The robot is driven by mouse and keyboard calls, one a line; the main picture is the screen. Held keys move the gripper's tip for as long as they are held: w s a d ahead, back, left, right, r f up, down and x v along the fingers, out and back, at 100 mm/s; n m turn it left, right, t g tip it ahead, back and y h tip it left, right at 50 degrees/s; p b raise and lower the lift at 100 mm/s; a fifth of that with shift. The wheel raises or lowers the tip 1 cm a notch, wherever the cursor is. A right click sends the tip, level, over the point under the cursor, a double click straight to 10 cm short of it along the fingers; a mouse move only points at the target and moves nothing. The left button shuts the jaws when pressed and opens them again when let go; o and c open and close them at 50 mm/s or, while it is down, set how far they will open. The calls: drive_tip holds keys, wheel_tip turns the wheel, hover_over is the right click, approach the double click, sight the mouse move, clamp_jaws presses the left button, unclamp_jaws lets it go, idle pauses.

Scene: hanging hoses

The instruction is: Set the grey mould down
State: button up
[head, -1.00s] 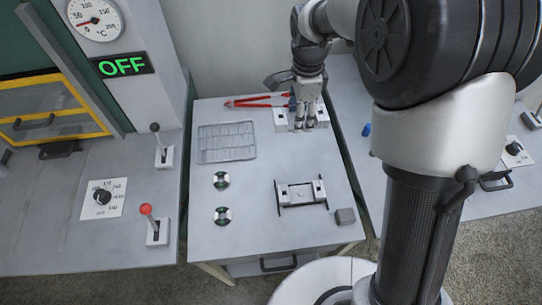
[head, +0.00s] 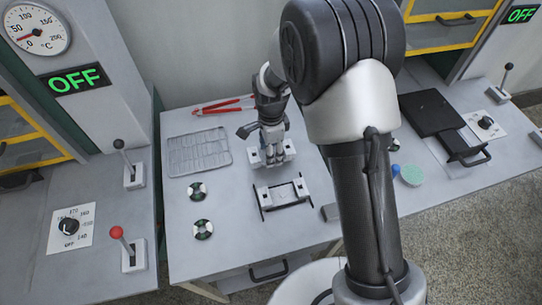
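The grey mould (head: 250,157) is a pale grey block with small dark square marks on its raised ends. My gripper (head: 274,158) comes down over its middle, with its fingers closed on it and hiding its centre. A similar grey piece with raised ends and dark side rails, a fixture (head: 282,195), lies on the grey table (head: 240,235) just in front of the mould. The mould looks level. Whether it touches the table or hangs a little above it, I cannot tell.
A wire rack (head: 199,150) lies to the left. Red-handled pliers (head: 222,107) lie at the back.

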drive_tip(key=shift+f, duration=1.3)
drive_tip(key=shift+f+b, duration=0.1)
drive_tip(key=shift+b, duration=0.25)
drive_tip(key=o, duration=1.4)
drive_tip(key=shift+o, duration=0.2)
wheel_tip(320, 180, up, 12)
drive_tip(key=p, duration=0.3)
drive_tip(key=shift+r, duration=0.25)
